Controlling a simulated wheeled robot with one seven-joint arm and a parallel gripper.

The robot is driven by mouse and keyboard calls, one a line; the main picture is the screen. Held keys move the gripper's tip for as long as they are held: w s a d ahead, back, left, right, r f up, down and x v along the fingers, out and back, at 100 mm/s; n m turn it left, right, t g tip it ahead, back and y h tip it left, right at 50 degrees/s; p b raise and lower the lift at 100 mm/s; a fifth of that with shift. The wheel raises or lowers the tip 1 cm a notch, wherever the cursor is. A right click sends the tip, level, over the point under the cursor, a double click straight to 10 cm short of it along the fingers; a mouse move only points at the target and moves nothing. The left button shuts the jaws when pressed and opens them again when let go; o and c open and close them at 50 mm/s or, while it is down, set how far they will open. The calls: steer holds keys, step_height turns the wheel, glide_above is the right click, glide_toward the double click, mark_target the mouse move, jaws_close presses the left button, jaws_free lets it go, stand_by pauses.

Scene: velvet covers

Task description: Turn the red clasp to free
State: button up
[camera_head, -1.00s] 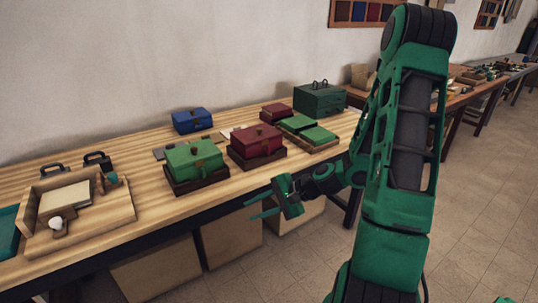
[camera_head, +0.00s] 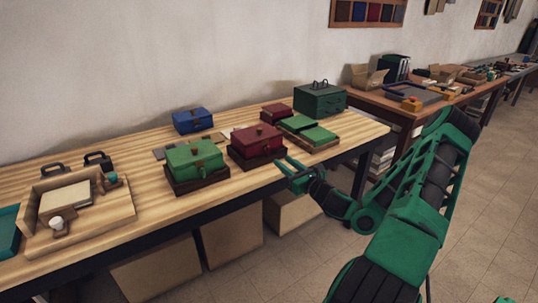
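The larger red box (camera_head: 257,139) sits on a dark base on the wooden table, between the green box and the open green case. A small brass-coloured fitting shows on its top and another on its front; which one is the clasp, and how it is turned, is too small to tell. My gripper (camera_head: 283,162) is just in front and to the right of this box's base, at the table's front edge. Its two green fingers are apart, with nothing seen between them. I cannot tell whether they touch the base.
A green box (camera_head: 195,158) on a dark base stands left of the red one. An open green case (camera_head: 308,130) lies to the right, with a smaller red box (camera_head: 275,113) and a dark green chest (camera_head: 320,100) behind. A blue box (camera_head: 192,121) stands at the back. A wooden tray (camera_head: 115,215) is at left.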

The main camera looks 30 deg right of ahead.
mark_target(269, 151)
steer(key=w, duration=0.9)
steer(key=shift+w+a, duration=0.1)
steer(key=shift+a, duration=0.1)
jaws_close()
